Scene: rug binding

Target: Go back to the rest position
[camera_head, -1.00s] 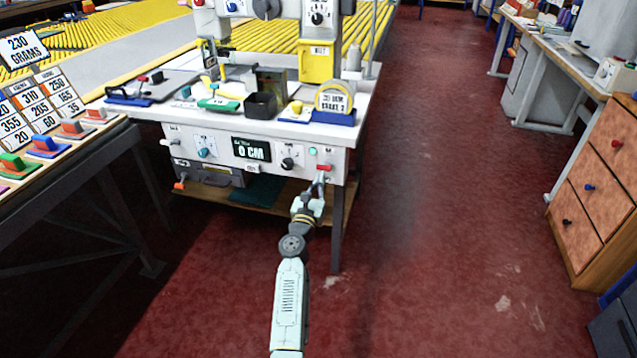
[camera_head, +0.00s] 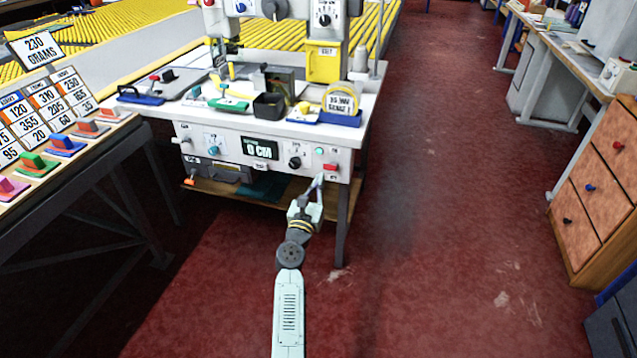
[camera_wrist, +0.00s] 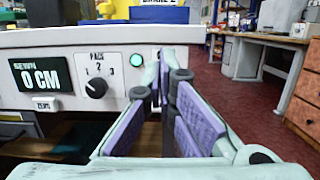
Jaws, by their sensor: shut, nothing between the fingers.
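My gripper (camera_head: 318,184) is at the front right corner of the sewing machine bench (camera_head: 225,140), just below a red switch (camera_head: 331,168) on its front panel. I cannot tell from the head view whether it touches the panel. In the wrist view my gripper (camera_wrist: 164,62) has its purple-padded fingers pointing forward, tips close together, with nothing held. The panel's display (camera_wrist: 38,77) reads 0 CM. A black dial (camera_wrist: 96,88) and a lit green button (camera_wrist: 137,60) are left of the fingers. The red switch is hidden in the wrist view.
The bench top holds a black bin (camera_head: 269,105), a green-based tool (camera_head: 228,104) and a blue-based tape (camera_head: 341,108). A rack of coloured weights (camera_head: 62,147) stands at left. A wooden drawer cabinet (camera_head: 600,195) stands at right. The red floor between is clear.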

